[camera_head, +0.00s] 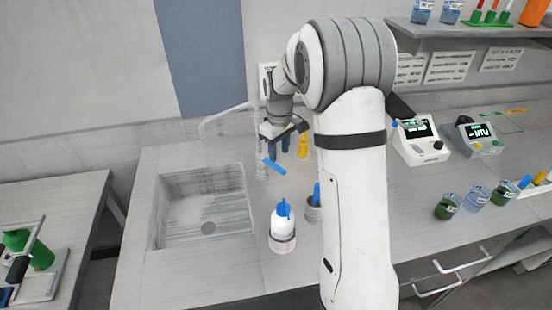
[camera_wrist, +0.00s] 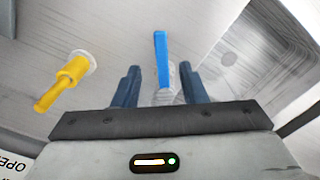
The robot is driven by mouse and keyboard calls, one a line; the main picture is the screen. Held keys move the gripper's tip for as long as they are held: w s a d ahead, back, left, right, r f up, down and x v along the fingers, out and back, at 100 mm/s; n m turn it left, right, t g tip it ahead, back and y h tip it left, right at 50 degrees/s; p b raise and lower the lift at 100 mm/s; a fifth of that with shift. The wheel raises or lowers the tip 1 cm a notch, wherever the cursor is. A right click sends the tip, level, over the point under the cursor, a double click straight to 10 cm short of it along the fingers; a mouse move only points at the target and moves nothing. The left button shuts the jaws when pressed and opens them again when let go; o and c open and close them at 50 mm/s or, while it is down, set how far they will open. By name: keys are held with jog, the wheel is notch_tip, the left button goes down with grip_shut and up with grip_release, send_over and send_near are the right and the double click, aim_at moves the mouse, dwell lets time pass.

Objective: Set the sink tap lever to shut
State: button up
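The sink tap (camera_head: 262,150) is a pale, almost clear post with a spout reaching left over the sink (camera_head: 160,215). Its blue lever (camera_head: 273,166) points toward the right and front in the head view. In the wrist view the blue lever (camera_wrist: 161,58) stands between and beyond the two blue fingers, pointing away from my gripper. My gripper (camera_head: 279,150) is just above and behind the tap in the head view. In the wrist view my gripper (camera_wrist: 161,85) is open, with a finger on each side of the tap post. I see no clear contact.
A yellow valve or tap (camera_head: 303,146) stands close to the right of my gripper and shows at left in the wrist view (camera_wrist: 66,80). A white bottle with a blue top (camera_head: 283,222) and a grey cup (camera_head: 314,208) stand in front. Instruments (camera_head: 420,140) sit farther right.

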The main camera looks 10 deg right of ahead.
aim_at(278, 167)
jog(key=f, duration=0.4)
jog(key=shift+w+a+f+p, duration=0.1)
jog(key=shift+w+p, duration=0.1)
jog(key=shift+p, duration=0.2)
jog(key=shift+a+f, duration=0.1)
jog(key=shift+f, duration=0.5)
jog(key=shift+s, duration=0.1)
grip_shut()
